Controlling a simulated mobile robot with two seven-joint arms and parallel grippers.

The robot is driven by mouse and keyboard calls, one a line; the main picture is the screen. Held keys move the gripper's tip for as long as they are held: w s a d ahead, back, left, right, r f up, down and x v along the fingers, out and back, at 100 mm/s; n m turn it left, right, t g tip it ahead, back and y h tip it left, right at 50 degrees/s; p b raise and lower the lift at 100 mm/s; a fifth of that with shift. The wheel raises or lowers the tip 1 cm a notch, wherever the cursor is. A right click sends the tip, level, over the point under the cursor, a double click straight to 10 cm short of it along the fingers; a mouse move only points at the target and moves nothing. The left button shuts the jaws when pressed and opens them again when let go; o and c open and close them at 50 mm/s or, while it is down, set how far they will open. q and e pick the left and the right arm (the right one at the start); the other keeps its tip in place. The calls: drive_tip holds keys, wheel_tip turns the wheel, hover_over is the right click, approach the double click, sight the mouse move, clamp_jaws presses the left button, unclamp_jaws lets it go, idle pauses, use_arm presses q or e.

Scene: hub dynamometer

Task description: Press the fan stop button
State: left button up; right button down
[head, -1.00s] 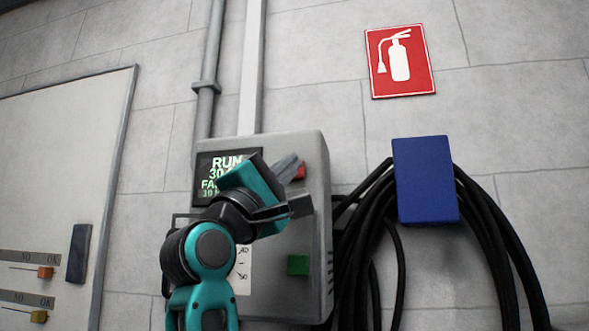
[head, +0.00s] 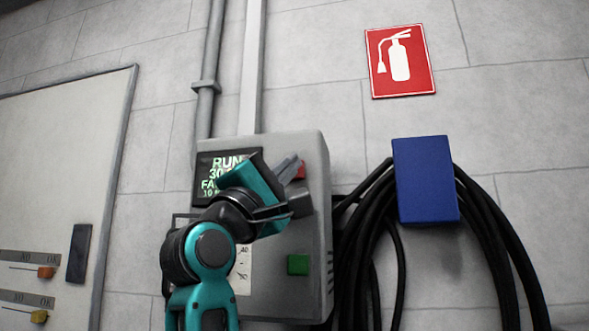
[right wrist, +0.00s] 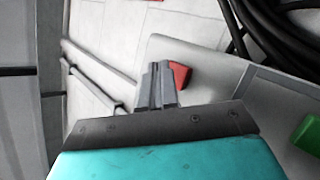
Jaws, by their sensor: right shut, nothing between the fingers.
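A grey control box (head: 290,222) hangs on the wall. A red button (head: 301,171) sits at its upper right, partly hidden behind my right gripper (head: 290,168). The red button (right wrist: 180,74) also shows in the right wrist view, just right of the fingertips (right wrist: 160,82). My right gripper is shut and empty, its fingers overlapping the button's left side; I cannot tell whether they touch it. A green button (head: 298,264) sits lower on the box and also shows in the right wrist view (right wrist: 309,135). A display (head: 212,163) reads "RUN", partly covered. My left gripper is out of view.
Black cables hang from a blue holder (head: 425,180) right of the box. A red extinguisher sign (head: 400,62) is above. Grey conduits (head: 208,85) run up the wall. A pale board (head: 60,170) with small sliders is at the left.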

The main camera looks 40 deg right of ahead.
idle(0.5)
drive_tip(key=shift+w+d, duration=0.3)
drive_tip(key=shift+d, duration=0.1)
drive_tip(key=shift+w+d, duration=0.15)
idle(0.5)
drive_tip(key=shift+s+a, duration=0.45)
drive_tip(key=shift+a, duration=0.05)
drive_tip(key=s+a+b, duration=0.1)
drive_tip(key=s+a, duration=0.3)
drive_tip(key=shift+a+b, duration=0.3)
idle(0.5)
